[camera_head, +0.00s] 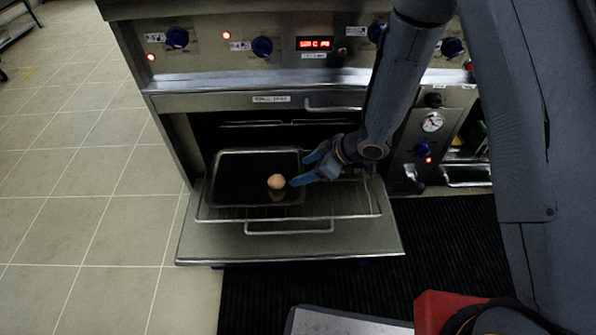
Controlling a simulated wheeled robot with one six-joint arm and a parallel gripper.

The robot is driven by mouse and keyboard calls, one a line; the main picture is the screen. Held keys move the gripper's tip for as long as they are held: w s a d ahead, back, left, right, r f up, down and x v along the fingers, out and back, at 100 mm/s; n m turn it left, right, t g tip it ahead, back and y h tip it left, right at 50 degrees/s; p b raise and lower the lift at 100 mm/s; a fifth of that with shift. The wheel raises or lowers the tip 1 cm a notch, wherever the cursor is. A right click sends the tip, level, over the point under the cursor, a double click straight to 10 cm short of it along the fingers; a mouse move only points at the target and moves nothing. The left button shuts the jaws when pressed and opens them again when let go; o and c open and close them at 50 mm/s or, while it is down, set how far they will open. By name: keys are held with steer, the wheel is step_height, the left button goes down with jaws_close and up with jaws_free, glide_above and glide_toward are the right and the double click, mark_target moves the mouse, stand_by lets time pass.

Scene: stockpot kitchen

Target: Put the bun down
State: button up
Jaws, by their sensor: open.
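The bun (276,182) is small, round and light brown. It lies in the dark rectangular baking tray (232,205), toward the tray's right side. The tray rests on the wire oven rack (345,213), which is pulled out over the lowered oven door (370,247). My gripper (296,170) comes in from the right, with its blue fingers apart and at the tray's right edge. The fingers are just right of the bun, with nothing seen between them. Whether a fingertip touches the bun cannot be told.
The oven front with blue knobs (262,46) and a red display (314,43) stands behind. A gauge panel (432,122) is at right. A black ribbed mat (440,245) lies in front. Tiled floor (85,190) at left is clear. A red object (440,308) is at the bottom right.

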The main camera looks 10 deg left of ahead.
steer(key=s+d+r+m+t+h, duration=0.1)
steer(key=s+d+r+m+h, duration=0.15)
steer(key=r, duration=0.45)
steer(key=s+d+r+m+t+h, duration=0.1)
steer(key=d+r+m+h, duration=0.15)
steer(key=r, duration=0.45)
steer(key=s+d+r+m+g+h, duration=0.1)
steer(key=s+r, duration=0.3)
steer(key=s, duration=0.6)
steer(key=s+d+r+m+g+h, duration=0.1)
steer(key=s+r, duration=0.3)
steer(key=s, duration=0.6)
steer(key=shift+s+d+r+m+g, duration=0.25)
steer(key=shift+d+m+g, duration=0.2)
steer(key=shift+m+g, duration=0.35)
steer(key=shift+r, duration=0.1)
steer(key=d+r+m+p, duration=0.3)
steer(key=d+r+p, duration=0.7)
steer(key=r+p, duration=0.3)
steer(key=d+r+m+h+p, duration=0.1)
steer(key=d+r+m+p, duration=0.3)
steer(key=d+r+p, duration=0.7)
step_height(320, 180, up, 3)
steer(key=p, duration=0.4)
